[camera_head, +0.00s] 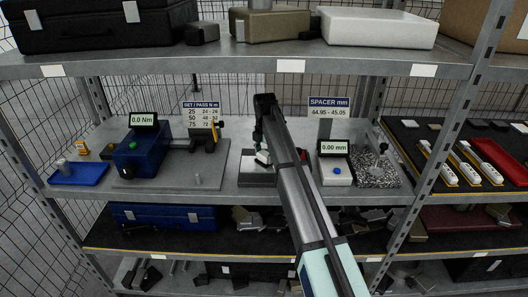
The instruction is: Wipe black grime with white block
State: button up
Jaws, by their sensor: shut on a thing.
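My arm reaches up from the bottom of the head view to the middle shelf. Its dark end bends down there, and my gripper (263,150) is partly hidden by my own arm. My gripper is shut on a small white block (263,157), of which only a part shows. The block is over a pale plate (248,168) on the shelf; I cannot tell whether it touches the plate. A dark area shows on the plate near the block, but I cannot tell the grime from shadow.
To the left stand a blue torque tester (143,154) and a blue tray (78,174). The upper shelf (180,62) and a metal post (448,125) bound the bay.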

aim_at(265, 169)
jog(key=s, duration=0.4)
jog(key=shift+s+d+p, duration=0.1)
jog(key=shift+d+p, duration=0.15)
jog(key=shift+p, duration=0.15)
jog(key=r+p, duration=0.1)
jog(key=r, duration=0.2)
jog(key=shift+s+r+p, duration=0.2)
jog(key=shift+p, duration=0.15)
notch_tip(265, 169, up, 5)
jog(key=shift+f+p, duration=0.15)
jog(key=shift+p, duration=1.1)
